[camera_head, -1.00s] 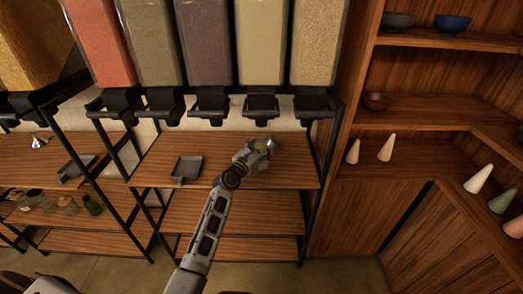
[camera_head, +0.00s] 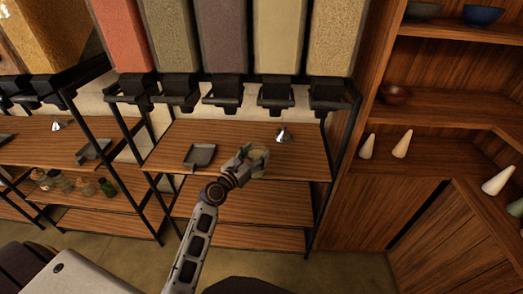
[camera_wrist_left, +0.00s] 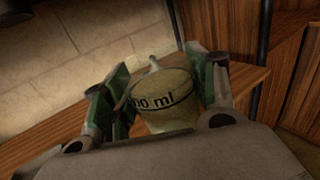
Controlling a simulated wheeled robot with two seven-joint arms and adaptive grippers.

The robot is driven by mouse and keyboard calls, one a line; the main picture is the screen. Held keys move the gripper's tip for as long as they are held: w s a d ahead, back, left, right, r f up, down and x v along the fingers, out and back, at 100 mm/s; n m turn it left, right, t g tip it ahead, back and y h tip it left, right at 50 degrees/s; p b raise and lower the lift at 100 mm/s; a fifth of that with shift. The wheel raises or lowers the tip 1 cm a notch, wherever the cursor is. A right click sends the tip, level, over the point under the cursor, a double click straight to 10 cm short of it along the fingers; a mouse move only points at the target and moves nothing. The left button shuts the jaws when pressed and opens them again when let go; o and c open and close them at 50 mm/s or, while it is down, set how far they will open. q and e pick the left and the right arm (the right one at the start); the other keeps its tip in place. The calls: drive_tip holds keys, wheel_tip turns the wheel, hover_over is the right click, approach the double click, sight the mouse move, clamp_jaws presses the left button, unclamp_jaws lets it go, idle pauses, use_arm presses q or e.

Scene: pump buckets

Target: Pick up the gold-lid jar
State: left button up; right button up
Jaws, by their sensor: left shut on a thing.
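My left gripper (camera_head: 256,162) is shut on a small jar-like container (camera_head: 259,153) near the front edge of the upper shelf of the middle rack. In the left wrist view the container (camera_wrist_left: 165,100) sits between the green-lined fingers of the left gripper (camera_wrist_left: 160,108). It is tan, with a dark ring and black lettering that ends in "ml". Its top looks tan; I cannot tell whether that is a gold lid. My right gripper is not in view.
A metal scoop (camera_head: 283,135) and a grey tray (camera_head: 200,156) rest on the wooden shelf (camera_head: 230,135). Dispensers (camera_head: 222,88) hang above. Several small jars (camera_head: 85,187) stand on the left rack's lower shelf. Wooden cabinets (camera_head: 385,215) bound the right side.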

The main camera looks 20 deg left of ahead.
sight(251, 159)
use_arm(q)
drive_tip(key=shift+v, duration=2.8)
drive_tip(key=shift+r, duration=0.1)
